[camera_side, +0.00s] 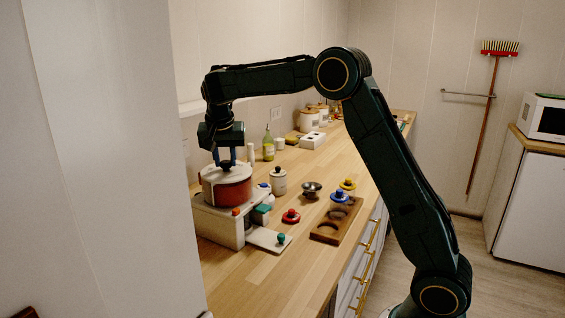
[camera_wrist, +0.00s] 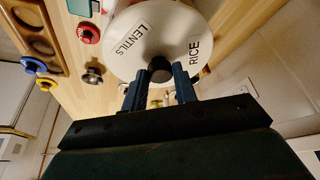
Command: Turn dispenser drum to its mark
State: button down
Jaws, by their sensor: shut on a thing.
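The dispenser drum (camera_side: 227,189) has a red body and a white lid, and sits on a pale box-shaped base (camera_side: 218,226). In the wrist view the white lid (camera_wrist: 150,37) carries the words LENTILS and RICE around a dark central knob (camera_wrist: 160,66). My gripper (camera_side: 224,157) points down over the drum, with its blue fingers either side of the knob. In the wrist view my gripper (camera_wrist: 160,80) is shut on this knob. The fingers hide part of the knob, and I cannot make out the mark.
A wooden board (camera_side: 326,233) with round recesses stands to the right of the dispenser. A green bottle (camera_side: 268,146) is farther back. Some counter in front is clear.

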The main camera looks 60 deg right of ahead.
jog(key=shift+w+m+g+h, duration=0.2)
jog(key=shift+m+g, duration=0.1)
jog(key=shift+m, duration=0.75)
jog(key=shift+w+m+g+h, duration=0.1)
jog(key=shift+m+g+h, duration=0.15)
jog(key=shift+m, duration=0.8)
jog(key=shift+m+g, duration=0.45)
jog(key=shift+m, duration=0.45)
jog(key=c, duration=1.1)
grip_release()
jog(key=shift+s+n+t, duration=0.15)
jog(key=shift+n+t, duration=0.25)
jog(key=shift+n, duration=0.7)
